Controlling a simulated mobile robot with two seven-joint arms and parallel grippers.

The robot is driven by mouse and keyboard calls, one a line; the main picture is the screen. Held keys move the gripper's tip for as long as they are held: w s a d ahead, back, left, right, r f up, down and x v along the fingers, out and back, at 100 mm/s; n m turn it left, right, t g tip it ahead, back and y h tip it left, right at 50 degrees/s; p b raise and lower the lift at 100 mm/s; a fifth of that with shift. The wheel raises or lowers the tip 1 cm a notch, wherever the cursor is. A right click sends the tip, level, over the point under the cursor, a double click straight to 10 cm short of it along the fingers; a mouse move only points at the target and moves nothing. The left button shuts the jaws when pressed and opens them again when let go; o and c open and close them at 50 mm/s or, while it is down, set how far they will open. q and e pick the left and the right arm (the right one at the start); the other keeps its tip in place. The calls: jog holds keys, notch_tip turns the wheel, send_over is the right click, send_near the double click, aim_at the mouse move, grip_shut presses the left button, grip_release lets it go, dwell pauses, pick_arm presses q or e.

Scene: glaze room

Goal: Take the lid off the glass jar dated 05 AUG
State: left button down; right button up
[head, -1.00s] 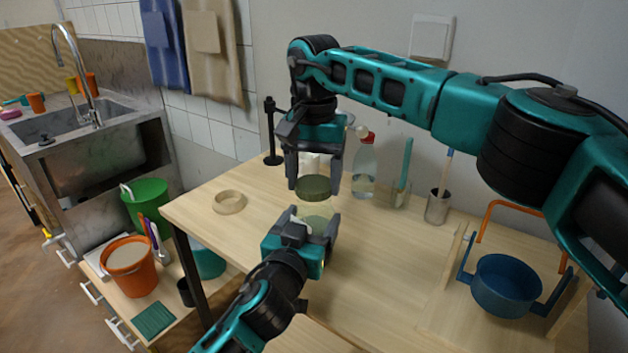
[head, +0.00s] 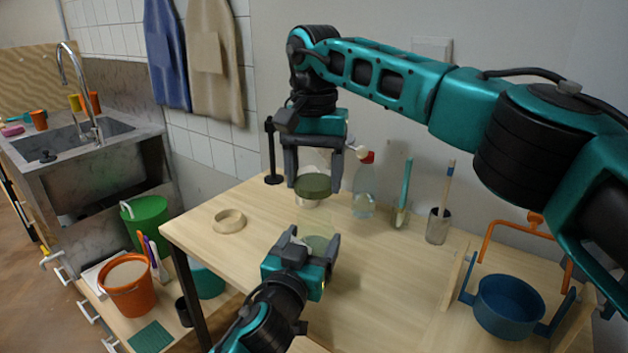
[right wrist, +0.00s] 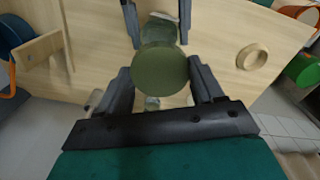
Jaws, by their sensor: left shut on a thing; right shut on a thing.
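My right gripper (head: 313,184), the upper one in the head view, is shut on a round olive-green lid (head: 313,187). The lid is held level in the air, clear of the jar. My left gripper (head: 313,240) is shut on the glass jar (head: 318,243), below the lid and toward me. In the right wrist view the lid (right wrist: 160,72) lies between the right fingers, and the jar (right wrist: 160,30) shows past it between the left fingers. No date on the jar can be read, and the fingers hide part of it.
A wooden ring (head: 229,221) lies at the table's left. Behind are a red-capped bottle (head: 364,190), a teal-handled tool (head: 404,190) and a metal cup with a brush (head: 438,227). A blue pot (head: 508,305) stands at the right. The table's front middle is clear.

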pick_arm(q)
grip_release()
